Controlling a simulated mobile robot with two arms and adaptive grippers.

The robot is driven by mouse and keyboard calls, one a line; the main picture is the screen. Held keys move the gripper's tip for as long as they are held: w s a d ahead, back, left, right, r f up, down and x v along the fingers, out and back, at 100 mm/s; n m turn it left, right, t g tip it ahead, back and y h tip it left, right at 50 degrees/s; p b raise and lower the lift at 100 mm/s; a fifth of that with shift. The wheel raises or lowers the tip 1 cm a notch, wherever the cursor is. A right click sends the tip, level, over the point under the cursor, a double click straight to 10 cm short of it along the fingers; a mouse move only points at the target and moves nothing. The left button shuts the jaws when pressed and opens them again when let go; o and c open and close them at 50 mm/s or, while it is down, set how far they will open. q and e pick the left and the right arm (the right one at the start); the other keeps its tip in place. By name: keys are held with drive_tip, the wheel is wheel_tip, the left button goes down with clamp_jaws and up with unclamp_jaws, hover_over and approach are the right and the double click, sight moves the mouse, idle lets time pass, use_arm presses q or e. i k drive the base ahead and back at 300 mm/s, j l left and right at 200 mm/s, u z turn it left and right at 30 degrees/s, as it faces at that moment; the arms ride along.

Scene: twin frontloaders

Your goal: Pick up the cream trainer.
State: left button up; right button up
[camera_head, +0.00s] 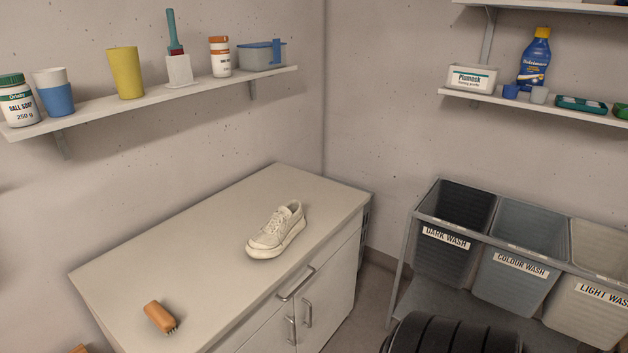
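The cream trainer (275,232) stands upright on the pale top of a low cabinet (200,240), near its front edge and towards the right end. Its toe points down and left in the head view, with its heel towards the upper right. Nothing covers it. Neither of my grippers is in view.
An orange-brown brush (160,317) lies at the cabinet's near left. A wall shelf (190,92) with tubs and cups is above. Laundry bins (520,262) stand at the right. A dark ribbed round object (455,335) is at the bottom. The cabinet top around the trainer is clear.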

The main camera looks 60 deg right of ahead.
sight(288, 221)
drive_tip(key=z, duration=1.6)
drive_tip(key=i+l, duration=0.1)
drive_tip(key=l+z, duration=0.05)
